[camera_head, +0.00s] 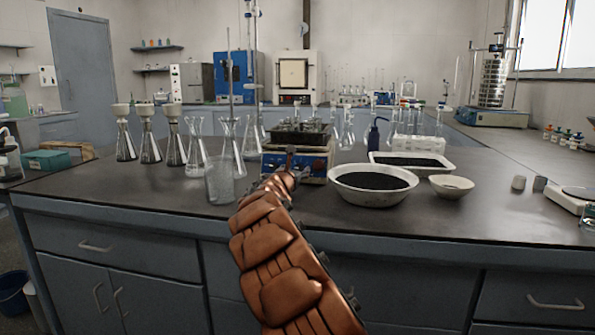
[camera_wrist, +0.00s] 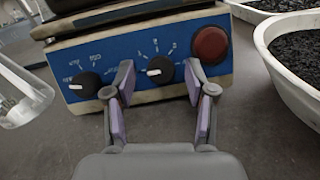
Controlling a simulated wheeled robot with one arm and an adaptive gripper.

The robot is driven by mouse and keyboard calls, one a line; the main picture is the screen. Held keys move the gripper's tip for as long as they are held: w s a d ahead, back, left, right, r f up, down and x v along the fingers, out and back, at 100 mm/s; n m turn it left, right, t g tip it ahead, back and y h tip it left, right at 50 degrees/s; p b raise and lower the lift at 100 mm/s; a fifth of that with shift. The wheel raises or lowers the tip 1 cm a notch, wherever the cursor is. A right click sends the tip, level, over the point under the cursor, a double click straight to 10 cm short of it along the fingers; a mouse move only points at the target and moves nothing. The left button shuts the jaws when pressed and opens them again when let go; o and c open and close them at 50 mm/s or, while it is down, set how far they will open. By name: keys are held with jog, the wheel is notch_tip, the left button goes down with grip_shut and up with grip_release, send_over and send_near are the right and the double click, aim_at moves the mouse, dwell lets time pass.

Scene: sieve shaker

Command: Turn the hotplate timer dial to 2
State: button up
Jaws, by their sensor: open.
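The hotplate (camera_head: 312,162) stands on the dark bench with a blue front panel, which fills the upper wrist view (camera_wrist: 130,52). The panel has a left black dial (camera_wrist: 84,84), a right black dial (camera_wrist: 160,70) with a white pointer and marks around it, and a round red button (camera_wrist: 210,45). The right dial's pointer is toward the left; its printed marks are too small to read surely. My gripper (camera_wrist: 163,82) is open, its two purple-padded fingers on either side of the right dial. Contact cannot be told. In the head view my arm hides part of the panel.
A glass beaker (camera_head: 219,181) stands left of the hotplate. A large white bowl (camera_head: 374,198) of dark grains and a white tray (camera_head: 447,171) stand close on the right. Several flasks stand at the left and behind. The bench front near the hotplate is clear.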

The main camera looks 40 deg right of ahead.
jog(key=shift+d, duration=0.2)
grip_shut()
dwell(0.5)
